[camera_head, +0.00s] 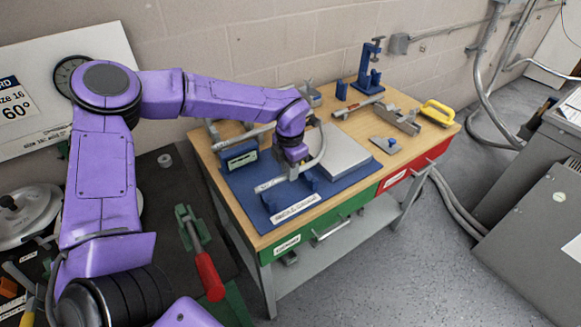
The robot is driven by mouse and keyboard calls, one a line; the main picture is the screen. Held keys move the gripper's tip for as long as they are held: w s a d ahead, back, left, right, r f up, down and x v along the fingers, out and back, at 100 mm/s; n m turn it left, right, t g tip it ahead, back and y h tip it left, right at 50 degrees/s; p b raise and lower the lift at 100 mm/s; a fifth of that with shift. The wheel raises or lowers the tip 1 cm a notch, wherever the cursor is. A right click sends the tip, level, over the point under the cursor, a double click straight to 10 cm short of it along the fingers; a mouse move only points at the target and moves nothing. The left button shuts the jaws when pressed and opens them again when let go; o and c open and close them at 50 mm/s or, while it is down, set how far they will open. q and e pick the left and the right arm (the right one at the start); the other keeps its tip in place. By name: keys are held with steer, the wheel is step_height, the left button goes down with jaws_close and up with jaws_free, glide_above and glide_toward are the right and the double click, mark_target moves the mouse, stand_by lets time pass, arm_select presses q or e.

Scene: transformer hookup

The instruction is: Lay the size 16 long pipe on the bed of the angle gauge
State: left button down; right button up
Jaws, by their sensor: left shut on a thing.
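A bent grey pipe (272,183) is in my left gripper (292,172); its straight part points to the lower left and its other end curves up on the right. It may be the size 16 long pipe, but I cannot read a size on it. The gripper is shut on the pipe, pointing down over the blue angle gauge (248,199) on the workbench. The pipe is above or on the gauge's blue bed; I cannot tell whether they touch. The fingertips are partly hidden by the wrist. My right gripper is out of view.
Behind are a blue stand (365,82), a grey tool (397,119) and a yellow handle (437,113). A small display box (240,157) stands at the gauge's back left. A red-handled tool (209,275) is at front left.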

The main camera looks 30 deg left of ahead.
arm_select(q)
steer(key=shift+f+b, duration=1.3)
steer(key=shift+f, duration=1.2)
steer(key=c, duration=1)
jaws_free()
step_height(320, 180, up, 11)
steer(key=shift+s+f+b, duration=0.15)
steer(key=shift+f+b, duration=0.05)
steer(key=shift+b, duration=0.65)
